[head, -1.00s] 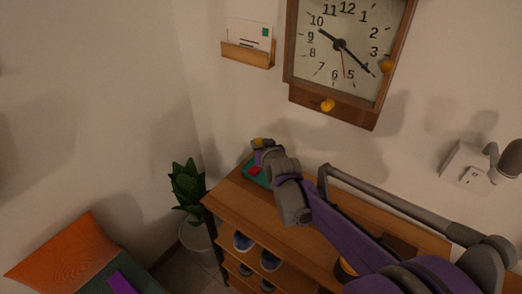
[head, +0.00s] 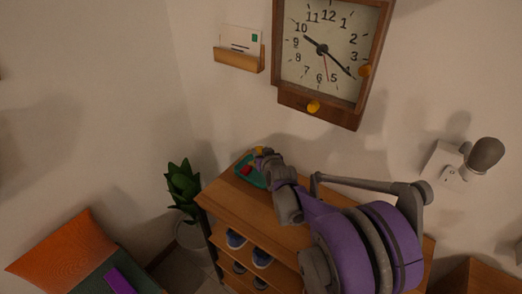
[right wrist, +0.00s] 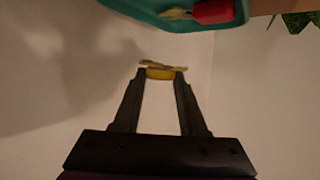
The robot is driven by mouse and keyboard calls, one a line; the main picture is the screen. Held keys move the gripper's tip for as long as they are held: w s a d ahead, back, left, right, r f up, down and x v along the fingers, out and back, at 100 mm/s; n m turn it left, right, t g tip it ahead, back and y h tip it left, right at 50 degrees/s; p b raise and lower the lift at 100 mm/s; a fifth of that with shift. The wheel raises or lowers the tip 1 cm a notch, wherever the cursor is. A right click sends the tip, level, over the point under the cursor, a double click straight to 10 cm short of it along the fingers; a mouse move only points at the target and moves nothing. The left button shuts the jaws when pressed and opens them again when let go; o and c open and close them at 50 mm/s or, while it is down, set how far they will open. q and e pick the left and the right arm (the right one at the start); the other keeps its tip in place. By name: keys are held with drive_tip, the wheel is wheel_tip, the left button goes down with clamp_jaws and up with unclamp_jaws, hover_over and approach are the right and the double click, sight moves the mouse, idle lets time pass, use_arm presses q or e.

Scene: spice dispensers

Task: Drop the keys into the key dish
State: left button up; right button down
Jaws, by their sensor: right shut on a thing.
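The teal key dish (head: 262,184) sits on the far left end of the wooden shelf top, and its side shows at the top of the right wrist view (right wrist: 150,14). A red thing (right wrist: 213,11) lies in the dish with a brass, key-like piece beside it. My right gripper (right wrist: 161,76) is shut on a yellow tag (right wrist: 160,73) with a thin brass key-like piece (right wrist: 163,67) across it. In the head view the yellow tag (head: 259,149) shows at the gripper's tip, near the dish's far edge. I cannot tell whether it is over the dish. My left gripper is not in view.
A wall clock (head: 325,50) and a letter holder (head: 238,58) hang above the shelf. Shoes (head: 236,240) stand on the lower shelves. A potted plant (head: 184,190) is left of the shelf. My right arm covers much of the shelf top.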

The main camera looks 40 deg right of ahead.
wheel_tip(320, 180, down, 5)
drive_tip(key=b, duration=0.3)
drive_tip(key=shift+b, duration=0.3)
drive_tip(key=shift+c, duration=1.9)
unclamp_jaws()
drive_tip(key=p+v, duration=0.1)
drive_tip(key=v, duration=0.9)
drive_tip(key=shift+s+a+r+p, duration=0.1)
drive_tip(key=shift+s+a+p, duration=0.1)
drive_tip(key=shift+s+p, duration=0.2)
drive_tip(key=shift+w, duration=0.1)
